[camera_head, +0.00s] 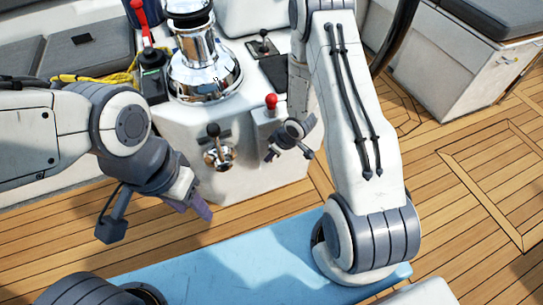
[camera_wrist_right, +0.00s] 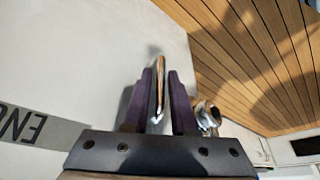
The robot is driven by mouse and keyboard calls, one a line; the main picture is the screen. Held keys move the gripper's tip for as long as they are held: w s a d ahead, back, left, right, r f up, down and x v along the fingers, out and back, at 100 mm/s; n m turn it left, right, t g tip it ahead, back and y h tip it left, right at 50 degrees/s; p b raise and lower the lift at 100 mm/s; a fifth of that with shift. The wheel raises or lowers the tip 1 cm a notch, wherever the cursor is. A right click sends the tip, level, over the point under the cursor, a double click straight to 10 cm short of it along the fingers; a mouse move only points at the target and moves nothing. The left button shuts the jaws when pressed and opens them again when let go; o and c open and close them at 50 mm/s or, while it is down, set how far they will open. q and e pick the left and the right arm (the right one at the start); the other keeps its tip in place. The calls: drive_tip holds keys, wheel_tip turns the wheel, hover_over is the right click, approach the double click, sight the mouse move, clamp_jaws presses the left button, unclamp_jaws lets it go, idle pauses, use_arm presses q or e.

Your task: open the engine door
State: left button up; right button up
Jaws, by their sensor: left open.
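The engine door is the pale panel (camera_wrist_right: 60,60) in the right wrist view, with a dark label strip (camera_wrist_right: 30,127) whose upside-down lettering is partly cut off. A thin metal handle (camera_wrist_right: 159,92) stands between the purple fingers of my right gripper, which are drawn in close on both sides of it. In the head view my right gripper (camera_head: 283,143) is at the pedestal's right side, below the red-knobbed lever; the handle cannot be made out there. My left gripper (camera_head: 190,200) is open and empty, in front of the pedestal's lower left.
The white pedestal (camera_head: 245,185) carries a chrome winch (camera_head: 203,75), a red-knobbed lever (camera_head: 271,101) and a black-knobbed lever (camera_head: 215,132). A yellow rope (camera_head: 100,77) lies at the left. Wooden deck (camera_head: 470,175) is clear at the right, before a bench (camera_head: 465,60).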

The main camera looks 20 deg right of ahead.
drive_tip(key=shift+f, duration=0.2)
drive_tip(key=shift+c, duration=0.3)
clamp_jaws()
idle(1.1)
